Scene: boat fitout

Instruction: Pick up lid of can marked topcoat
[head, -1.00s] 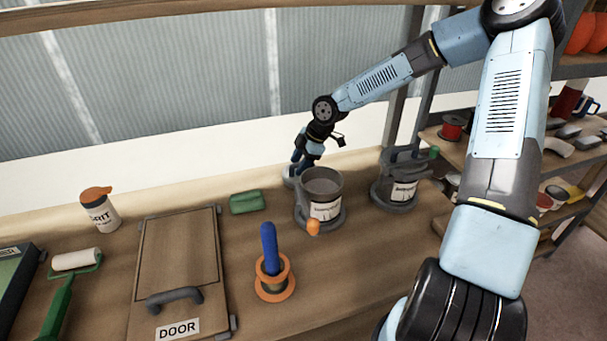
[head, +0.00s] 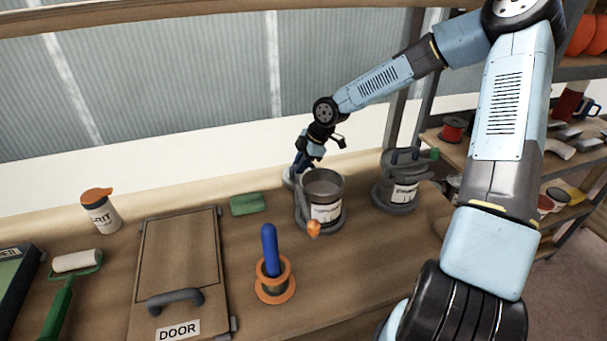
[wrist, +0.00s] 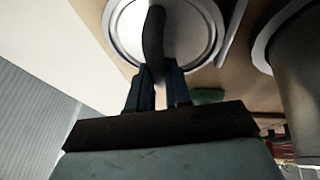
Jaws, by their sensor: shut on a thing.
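A round pale metal lid (wrist: 195,42) with a dark curved handle (wrist: 153,38) fills the top of the wrist view. My gripper (wrist: 160,78) is shut on that handle. In the head view my gripper (head: 298,168) points down at the bench behind an open grey can (head: 324,190). Only a pale edge of the lid (head: 287,180) shows there, beside the can's rim; the rest is hidden by the can and fingers. I cannot tell whether the lid touches the bench. The open can's label is too blurred to read surely.
A second can (head: 396,180) with a handled top stands to the right. A green block (head: 247,204), an orange-based stand with a blue handle (head: 270,250), a door panel (head: 180,250) and a bottle (head: 100,212) occupy the bench (head: 350,270). A wall (head: 190,90) rises behind.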

